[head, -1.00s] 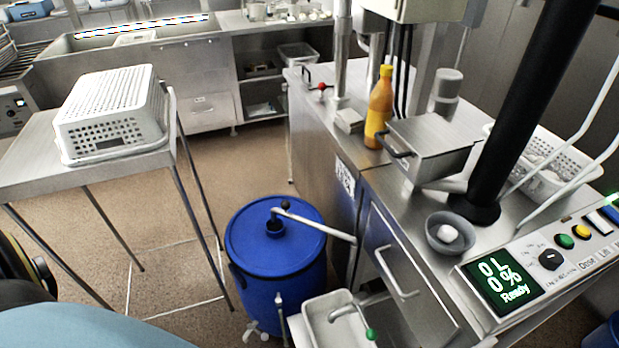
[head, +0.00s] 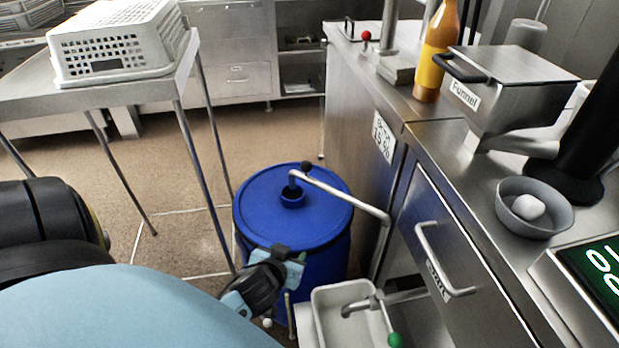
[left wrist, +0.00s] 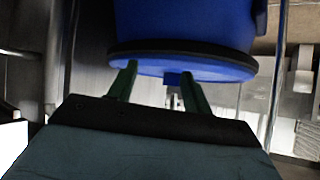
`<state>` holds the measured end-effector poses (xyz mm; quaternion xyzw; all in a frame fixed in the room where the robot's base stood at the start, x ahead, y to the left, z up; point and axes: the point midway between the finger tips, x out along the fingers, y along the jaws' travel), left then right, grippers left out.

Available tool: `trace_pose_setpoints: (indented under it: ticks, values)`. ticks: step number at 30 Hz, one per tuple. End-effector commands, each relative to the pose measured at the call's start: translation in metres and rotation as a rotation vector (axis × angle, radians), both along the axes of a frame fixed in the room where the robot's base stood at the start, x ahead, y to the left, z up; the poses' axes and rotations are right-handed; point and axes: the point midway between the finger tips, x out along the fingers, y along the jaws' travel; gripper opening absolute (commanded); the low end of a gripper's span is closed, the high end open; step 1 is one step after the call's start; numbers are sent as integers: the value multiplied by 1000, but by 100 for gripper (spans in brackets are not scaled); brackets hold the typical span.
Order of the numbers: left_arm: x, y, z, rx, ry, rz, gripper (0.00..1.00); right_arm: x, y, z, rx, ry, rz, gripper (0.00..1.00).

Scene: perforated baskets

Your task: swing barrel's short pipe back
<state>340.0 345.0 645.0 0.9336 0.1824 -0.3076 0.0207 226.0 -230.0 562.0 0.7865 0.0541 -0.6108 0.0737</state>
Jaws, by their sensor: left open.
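The blue barrel (head: 262,215) stands on the floor left of the steel counter, its lid on. A thin grey pipe (head: 345,195) with a dark knob leaves the collar on the lid, runs right past the rim and bends down at its end. My left gripper (head: 290,262) is at the barrel's near side, by the rim, and looks empty. In the left wrist view its two fingers (left wrist: 157,78) are spread, with the barrel's blue disc and dark rim (left wrist: 180,52) just beyond them. The pipe is not clear there. My right gripper is not in view.
A white basin (head: 325,312) with a green-knobbed tap (head: 375,305) is close in front of the barrel. The counter drawer's handle (head: 440,262) juts out at right. A steel table (head: 110,95) with a white basket (head: 115,40) stands at left. Floor between is open.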

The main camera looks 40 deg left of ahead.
Motion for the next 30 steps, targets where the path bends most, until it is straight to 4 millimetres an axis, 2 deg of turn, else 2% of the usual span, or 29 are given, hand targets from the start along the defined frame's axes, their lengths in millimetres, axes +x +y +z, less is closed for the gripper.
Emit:
trace_pose_setpoints:
  ticks: [1, 4, 9, 12, 17, 20, 30]
  values:
    - [12, 15, 13, 10, -111, 28, 50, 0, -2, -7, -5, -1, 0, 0]
    - [31, 35, 51, 8, -318, 50, 50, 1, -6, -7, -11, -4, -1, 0]
    - [48, 49, 101, -17, -573, 13, 50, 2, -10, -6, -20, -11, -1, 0]
    - [51, 51, 117, -31, -643, -13, 50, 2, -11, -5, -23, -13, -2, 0]
    - [59, 53, 125, -41, -678, -31, 50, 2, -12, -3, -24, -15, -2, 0]
    - [73, 57, 126, -40, -679, -32, 50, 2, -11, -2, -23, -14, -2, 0]
    - [139, 77, 126, -38, -677, -30, 50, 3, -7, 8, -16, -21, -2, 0]
